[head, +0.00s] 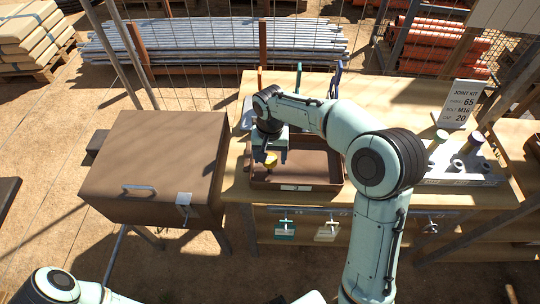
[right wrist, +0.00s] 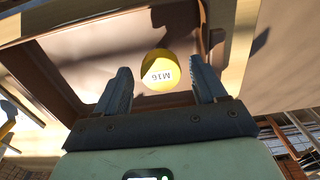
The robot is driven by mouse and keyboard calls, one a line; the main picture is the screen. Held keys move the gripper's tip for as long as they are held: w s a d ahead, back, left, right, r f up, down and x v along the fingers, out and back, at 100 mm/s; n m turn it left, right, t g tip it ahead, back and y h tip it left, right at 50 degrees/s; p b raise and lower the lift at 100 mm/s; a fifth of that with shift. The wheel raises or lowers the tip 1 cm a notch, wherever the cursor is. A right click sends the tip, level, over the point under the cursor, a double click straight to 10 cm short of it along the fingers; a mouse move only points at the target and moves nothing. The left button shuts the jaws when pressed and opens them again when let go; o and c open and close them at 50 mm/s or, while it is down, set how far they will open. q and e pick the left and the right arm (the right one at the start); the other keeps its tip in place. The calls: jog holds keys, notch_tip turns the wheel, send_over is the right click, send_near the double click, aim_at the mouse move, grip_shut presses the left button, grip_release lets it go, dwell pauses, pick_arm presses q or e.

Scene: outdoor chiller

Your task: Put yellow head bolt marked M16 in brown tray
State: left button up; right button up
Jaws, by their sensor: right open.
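The yellow bolt head (head: 270,159), marked M16, is at the left part of the brown tray (head: 325,187) on the bench. In the right wrist view the bolt head (right wrist: 160,72) shows its M16 mark, upside down, between my two fingers. My right gripper (head: 271,152) is over the tray and open, with a finger on each side of the bolt and a gap visible beside the head. The bolt's shank is hidden, so I cannot tell how it meets the tray floor. The tray wall (right wrist: 48,72) also shows in the wrist view. My left gripper is out of view.
A grey rack (head: 460,180) with bolts and nuts stands at the bench's right, below a Joint Kit sign (head: 462,104). A brown lidded chest (head: 160,160) stands left of the bench. Clamps (head: 327,231) hang along the front edge.

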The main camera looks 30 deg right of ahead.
aim_at(270, 158)
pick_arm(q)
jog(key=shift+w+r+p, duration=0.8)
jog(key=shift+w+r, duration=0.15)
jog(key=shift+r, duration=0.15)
pick_arm(e)
notch_tip(270, 158, up, 12)
jog(key=shift+f, duration=0.15)
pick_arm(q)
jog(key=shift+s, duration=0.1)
pick_arm(e)
jog(key=shift+f, duration=0.1)
